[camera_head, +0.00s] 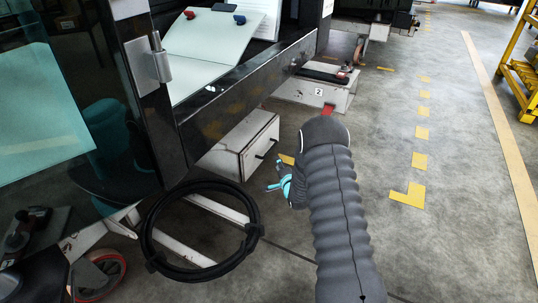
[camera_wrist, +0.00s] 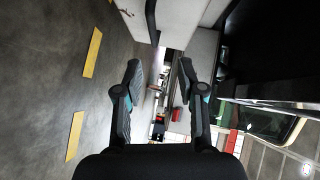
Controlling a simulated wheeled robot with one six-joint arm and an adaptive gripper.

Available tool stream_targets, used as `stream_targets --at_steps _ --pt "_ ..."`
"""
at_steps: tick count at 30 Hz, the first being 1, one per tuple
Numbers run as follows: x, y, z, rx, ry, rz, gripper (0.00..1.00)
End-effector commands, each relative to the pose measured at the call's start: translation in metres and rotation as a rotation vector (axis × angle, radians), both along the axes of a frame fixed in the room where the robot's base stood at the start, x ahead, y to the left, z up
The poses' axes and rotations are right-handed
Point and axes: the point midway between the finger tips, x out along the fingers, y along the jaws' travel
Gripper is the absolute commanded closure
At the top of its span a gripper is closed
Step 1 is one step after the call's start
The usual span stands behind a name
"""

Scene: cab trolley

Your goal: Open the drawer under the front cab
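A white drawer box (camera_head: 238,143) sits low under the front cab (camera_head: 240,88). A dark bar handle (camera_head: 266,150) is on its right-facing end. I cannot tell whether the drawer is pulled out at all. My gripper (camera_head: 278,184), with teal parts, is just below and right of the handle, partly hidden by my grey sleeved arm. In the wrist view my gripper (camera_wrist: 161,66) is open with nothing between its fingers. There the white drawer (camera_wrist: 178,22) is at the top, and the dark handle (camera_wrist: 151,18) lies beyond the fingertips, between their lines; no contact shows.
A black ring (camera_head: 150,238) is in front of the cab, above white rails (camera_head: 190,243). A white step box marked 2 (camera_head: 315,92) stands farther back. Grey floor with yellow marks (camera_head: 410,196) is open to the right. A yellow rack (camera_head: 520,75) stands far right.

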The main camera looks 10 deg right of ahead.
Motion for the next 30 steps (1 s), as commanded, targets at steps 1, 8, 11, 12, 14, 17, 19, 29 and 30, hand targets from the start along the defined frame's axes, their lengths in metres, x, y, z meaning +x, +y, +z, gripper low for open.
stream_targets --at_steps 1,8,11,12,14,17,19,29,30 --pt "-0.001 0.000 -0.010 0.016 -0.006 0.001 0.61" --pt "0.007 0.002 -0.019 0.044 -0.022 0.003 0.61" --pt "0.020 0.004 -0.022 0.044 -0.021 0.002 0.61" --pt "0.026 0.005 -0.023 0.044 -0.021 0.002 0.61" --pt "0.036 0.007 -0.024 0.044 -0.022 0.003 0.61" --pt "0.054 0.009 -0.027 0.043 -0.020 0.002 0.61" --pt "0.065 0.011 -0.028 0.043 -0.020 0.002 0.61" --pt "0.113 0.018 -0.035 0.042 -0.020 0.003 0.61" --pt "0.117 0.019 -0.035 0.042 -0.019 0.002 0.61"
